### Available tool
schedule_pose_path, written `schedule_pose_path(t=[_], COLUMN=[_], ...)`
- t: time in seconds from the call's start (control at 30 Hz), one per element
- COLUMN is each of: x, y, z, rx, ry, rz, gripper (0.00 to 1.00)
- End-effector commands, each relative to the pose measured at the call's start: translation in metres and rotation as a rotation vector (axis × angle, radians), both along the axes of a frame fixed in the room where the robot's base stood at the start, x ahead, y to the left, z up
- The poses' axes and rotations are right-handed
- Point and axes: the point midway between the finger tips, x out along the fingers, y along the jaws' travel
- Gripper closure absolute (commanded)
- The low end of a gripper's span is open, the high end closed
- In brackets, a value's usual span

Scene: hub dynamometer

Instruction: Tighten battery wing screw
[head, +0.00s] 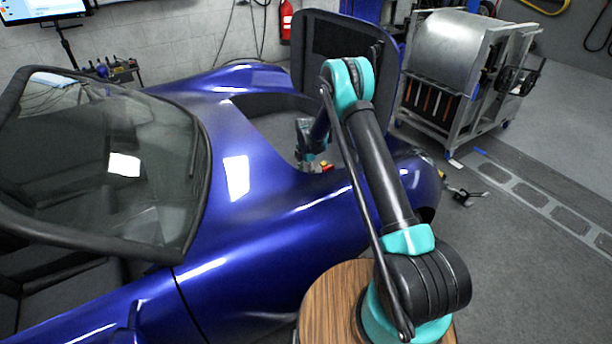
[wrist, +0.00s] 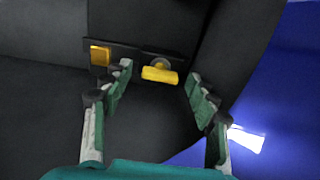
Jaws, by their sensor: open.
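In the wrist view a yellow wing screw (wrist: 160,74) with a grey round part behind it sits on a dark bracket in the car's front compartment. My gripper (wrist: 158,82) is open, with one finger to the left of the wing screw and one to the right. The fingers are apart from it, and nothing is between them except the view of the screw. In the head view my gripper (head: 310,164) reaches down into the compartment.
A yellow block (wrist: 100,56) sits left of the wing screw, close to the left finger. The blue car body (head: 240,190) surrounds the compartment, with its wall close on the right. The raised dark lid (head: 325,50) stands behind my arm. A metal cart (head: 465,80) stands at the back right.

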Motion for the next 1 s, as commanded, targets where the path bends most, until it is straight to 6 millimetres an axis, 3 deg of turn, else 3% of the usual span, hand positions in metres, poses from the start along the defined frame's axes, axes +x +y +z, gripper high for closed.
schedule_pose_path(t=[0.23,0.6,1.0], x=[-0.0001,-0.0001,0.0000], y=[-0.0001,-0.0001,0.0000], z=[-0.0002,0.0001,0.0002], rx=[0.000,0.000,0.000], ry=[0.000,0.000,0.000], rz=[0.000,0.000,-0.073], gripper=[0.44,0.90,0.91])
